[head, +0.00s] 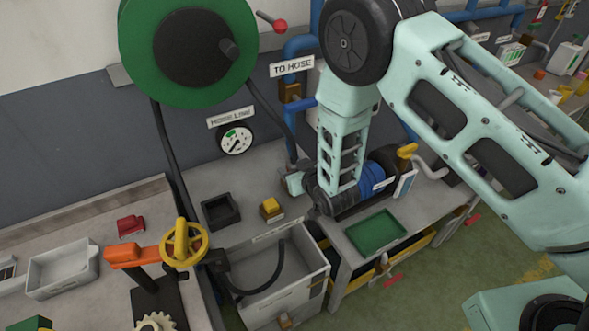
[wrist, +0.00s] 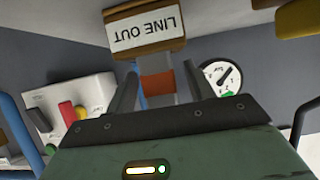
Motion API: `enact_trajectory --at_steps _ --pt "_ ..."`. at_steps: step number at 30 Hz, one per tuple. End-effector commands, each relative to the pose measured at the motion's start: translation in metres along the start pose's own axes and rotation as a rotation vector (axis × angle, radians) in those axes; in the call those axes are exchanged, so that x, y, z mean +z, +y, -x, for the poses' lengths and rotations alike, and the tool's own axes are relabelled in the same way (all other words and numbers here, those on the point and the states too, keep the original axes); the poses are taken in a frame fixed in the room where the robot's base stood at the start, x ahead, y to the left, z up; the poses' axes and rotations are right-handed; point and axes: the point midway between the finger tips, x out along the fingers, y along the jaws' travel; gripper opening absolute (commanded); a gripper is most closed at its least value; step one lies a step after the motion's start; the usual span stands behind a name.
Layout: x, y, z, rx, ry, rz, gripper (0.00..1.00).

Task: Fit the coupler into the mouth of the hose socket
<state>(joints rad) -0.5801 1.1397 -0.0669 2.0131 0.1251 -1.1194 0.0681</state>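My gripper (head: 293,182) is low over the bench, by the lower end of a black hose (head: 266,103). In the wrist view my gripper (wrist: 160,78) has its two dark fingers apart. An orange-red band (wrist: 157,85) with grey parts shows between them, with a gap visible at the right finger. I cannot tell whether this piece is the coupler or part of the hose socket. A brown block labelled LINE OUT (wrist: 147,30) is just beyond the fingertips, upside down in the picture. The socket mouth cannot be made out in either view.
A blue motor-like unit (head: 374,180) and a green tray (head: 376,232) are right of my gripper. A yellow block (head: 271,207), a black open box (head: 221,210) and a pressure gauge (head: 236,141) are to its left. A grey bin (head: 262,306) is below. Blue pipes run behind.

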Motion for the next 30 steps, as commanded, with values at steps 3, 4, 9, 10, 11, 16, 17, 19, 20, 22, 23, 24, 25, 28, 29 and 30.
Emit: enact_trajectory --at_steps 3,4,9,10,11,16,17,19,20,22,23,24,25,28,29,30 --pt "0.000 0.000 0.000 0.000 0.000 0.000 0.53" --pt "0.000 0.000 0.000 0.000 0.000 0.000 0.53" --pt "-0.003 0.000 0.002 0.000 0.000 0.000 0.53" --pt "-0.005 0.000 0.002 0.000 0.000 0.000 0.53" --pt "-0.003 0.000 0.004 0.000 0.000 0.000 0.53" --pt "-0.001 0.000 0.029 0.000 0.000 0.000 0.53" --pt "0.000 0.000 0.035 0.000 0.000 0.000 0.53" --pt "0.000 0.000 0.050 0.001 0.000 0.000 0.53" --pt "0.000 0.000 0.056 0.001 0.000 0.000 0.53" --pt "0.000 0.000 0.071 0.000 0.001 0.000 0.53" --pt "0.000 0.000 0.077 0.000 0.000 0.000 0.53" --pt "0.000 0.000 0.084 0.000 0.000 0.000 0.53" --pt "0.000 0.000 0.089 0.000 0.000 0.000 0.53" --pt "-0.001 0.000 0.104 0.000 0.000 0.000 0.53" --pt "-0.001 0.000 0.108 0.000 0.000 0.000 0.53" --pt "-0.002 0.000 0.112 0.000 0.001 0.000 0.53"
